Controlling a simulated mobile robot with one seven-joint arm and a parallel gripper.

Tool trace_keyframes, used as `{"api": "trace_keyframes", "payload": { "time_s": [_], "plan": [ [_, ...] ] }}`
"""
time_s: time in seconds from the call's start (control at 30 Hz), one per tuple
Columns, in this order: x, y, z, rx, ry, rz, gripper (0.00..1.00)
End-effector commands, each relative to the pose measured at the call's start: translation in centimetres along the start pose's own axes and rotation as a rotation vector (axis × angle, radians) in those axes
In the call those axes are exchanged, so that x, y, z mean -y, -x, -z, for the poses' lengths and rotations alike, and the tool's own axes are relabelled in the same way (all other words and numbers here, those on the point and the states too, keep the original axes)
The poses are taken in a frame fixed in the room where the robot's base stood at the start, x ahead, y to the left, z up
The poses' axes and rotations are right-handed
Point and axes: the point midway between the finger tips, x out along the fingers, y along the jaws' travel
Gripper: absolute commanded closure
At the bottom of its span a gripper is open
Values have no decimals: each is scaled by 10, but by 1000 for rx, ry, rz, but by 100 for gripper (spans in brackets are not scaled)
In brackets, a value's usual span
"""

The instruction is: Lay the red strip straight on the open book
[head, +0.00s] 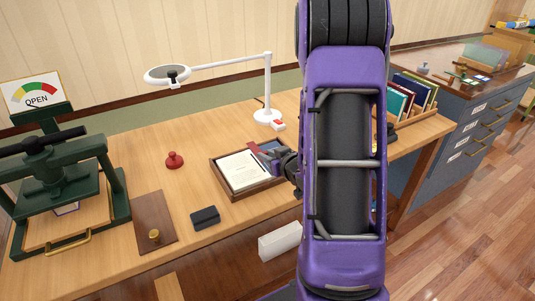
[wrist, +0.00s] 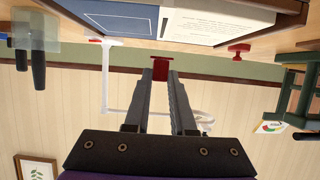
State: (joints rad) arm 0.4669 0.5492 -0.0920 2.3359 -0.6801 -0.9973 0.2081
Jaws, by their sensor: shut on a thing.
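The open book (head: 243,172) lies in a shallow brown wooden tray (head: 262,191) on the desk, with a pale printed page showing. In the wrist view its pale page (wrist: 212,27) is beside a blue part (wrist: 125,14). My gripper (head: 274,158) is at the tray's right side, partly hidden by my arm. In the wrist view my gripper (wrist: 161,76) is shut on the red strip (wrist: 160,68), held at the fingertips. The strip also shows in the head view (head: 254,148), near the book's far edge. I cannot tell if it touches the page.
A red-handled stamp (head: 174,160) and a dark block (head: 205,217) stand left of the tray. A white lamp (head: 267,117) stands behind it. A green press (head: 60,190) fills the desk's left end; upright books (head: 408,98) stand at right.

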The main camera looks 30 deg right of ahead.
Motion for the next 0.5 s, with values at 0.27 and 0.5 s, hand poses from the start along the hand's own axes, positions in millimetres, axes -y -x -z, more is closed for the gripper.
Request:
{"api": "trace_keyframes", "payload": {
  "time_s": [0.27, 0.5],
  "plan": [
    [0, -10, -25, -1, -1, 0, 100],
    [0, -15, -36, 0, -1, 0, 100]
  ]
}}
